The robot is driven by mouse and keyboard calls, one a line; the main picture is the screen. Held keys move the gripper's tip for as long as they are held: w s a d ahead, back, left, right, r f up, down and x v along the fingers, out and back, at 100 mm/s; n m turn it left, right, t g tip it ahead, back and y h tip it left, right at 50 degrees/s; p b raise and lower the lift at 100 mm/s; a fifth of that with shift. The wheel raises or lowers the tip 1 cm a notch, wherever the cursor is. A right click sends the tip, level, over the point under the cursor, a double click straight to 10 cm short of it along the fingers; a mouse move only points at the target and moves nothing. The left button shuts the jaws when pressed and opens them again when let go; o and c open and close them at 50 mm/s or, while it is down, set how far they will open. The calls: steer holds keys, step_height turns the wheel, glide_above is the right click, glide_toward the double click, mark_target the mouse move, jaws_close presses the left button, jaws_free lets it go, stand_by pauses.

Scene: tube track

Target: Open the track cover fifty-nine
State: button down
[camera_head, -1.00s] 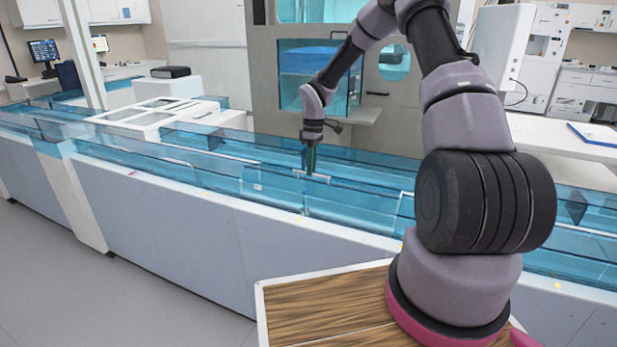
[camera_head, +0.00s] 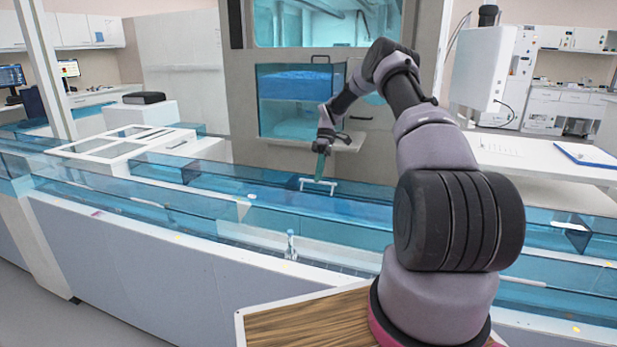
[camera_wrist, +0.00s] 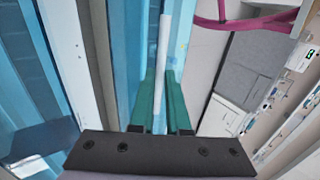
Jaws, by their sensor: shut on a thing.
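My gripper (camera_head: 321,172) is shut on the white bar handle (camera_head: 318,187) of a translucent blue track cover (camera_head: 345,208). The cover is swung up and back on the far side of the track. In front of it, the track channel shows uncovered, with a small clear tube (camera_head: 291,246) standing upright in it. In the wrist view, the green fingers of my gripper (camera_wrist: 162,78) are on either side of the white handle (camera_wrist: 164,40). I cannot read a number on the cover.
Other blue covers (camera_head: 110,198) run along the track to the left and right. A white machine (camera_head: 125,150) stands over the track at left. Behind the cover is a grey cabinet with a blue-windowed box (camera_head: 300,100) and a small shelf. A white table (camera_head: 540,160) stands at right.

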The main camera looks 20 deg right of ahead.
steer(key=shift+w+d+f, duration=0.7)
steer(key=shift+w+f, duration=0.2)
steer(key=shift+w+d+f, duration=0.65)
steer(key=shift+w+f, duration=0.2)
steer(key=shift+w, duration=0.05)
steer(key=c, duration=0.9)
jaws_free()
steer(key=shift+w+f, duration=0.1)
steer(key=shift+r, duration=0.2)
steer(key=shift+v, duration=3.75)
steer(key=shift+w, duration=0.1)
